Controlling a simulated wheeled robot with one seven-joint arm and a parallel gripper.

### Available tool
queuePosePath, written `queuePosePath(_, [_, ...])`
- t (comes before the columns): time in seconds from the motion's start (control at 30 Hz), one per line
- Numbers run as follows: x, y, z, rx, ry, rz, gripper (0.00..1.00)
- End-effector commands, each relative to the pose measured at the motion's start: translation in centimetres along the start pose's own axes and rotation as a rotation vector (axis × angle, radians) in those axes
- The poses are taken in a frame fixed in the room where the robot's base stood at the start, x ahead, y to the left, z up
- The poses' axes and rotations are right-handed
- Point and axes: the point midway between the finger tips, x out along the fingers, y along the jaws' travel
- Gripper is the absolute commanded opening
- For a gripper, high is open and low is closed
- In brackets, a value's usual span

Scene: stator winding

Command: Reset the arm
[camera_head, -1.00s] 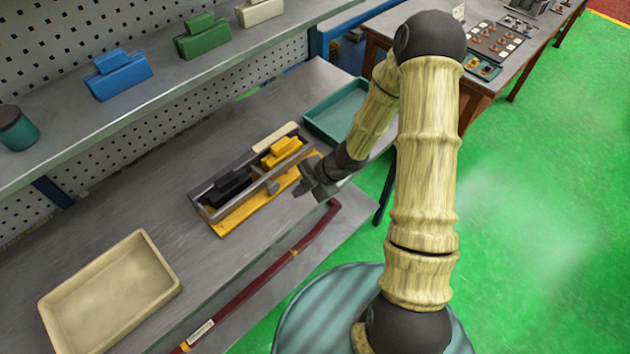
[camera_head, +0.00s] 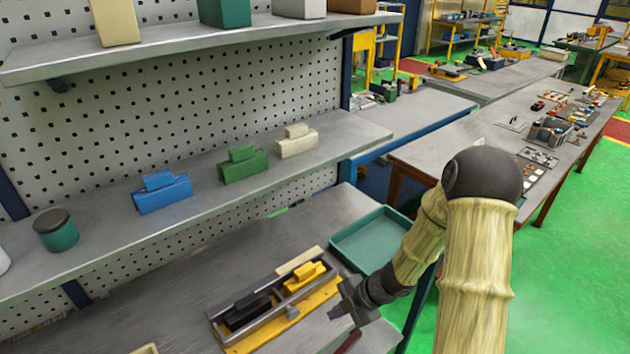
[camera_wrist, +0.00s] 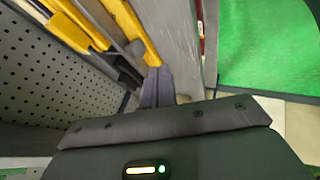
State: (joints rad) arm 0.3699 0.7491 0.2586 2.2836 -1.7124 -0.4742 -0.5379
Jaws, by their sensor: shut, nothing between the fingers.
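My gripper (camera_head: 345,303) is at the end of my arm, just right of the grey and yellow fixture (camera_head: 283,308) on the workbench. Its fingers are together with nothing between them. In the wrist view the closed dark fingers (camera_wrist: 157,86) point up, near the yellow edge of the fixture. The fixture holds a black block (camera_head: 246,310) on its left side and a yellow block (camera_head: 304,275) on its right side.
A teal tray (camera_head: 372,241) sits on the bench behind my gripper. A shelf above carries a blue block (camera_head: 162,193), a green block (camera_head: 242,164), a cream block (camera_head: 296,141) and a teal canister (camera_head: 56,231). Green floor (camera_head: 570,270) is open at the right.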

Motion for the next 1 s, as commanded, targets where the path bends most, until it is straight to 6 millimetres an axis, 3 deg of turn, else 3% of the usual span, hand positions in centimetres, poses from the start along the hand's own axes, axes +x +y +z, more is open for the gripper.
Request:
queuePosePath(0.27, [-2.0,1.3,1.1,0.171,-0.156,0.031,0.00])
queuePosePath(0.57, [-8.6,2.0,2.3,0.680,-0.484,0.163,0.00])
queuePosePath(0.77, [-12.8,0.6,0.9,1.060,-0.620,0.274,0.00])
queuePosePath(1.0, [-16.3,-2.1,-3.2,1.547,-0.665,0.390,0.00])
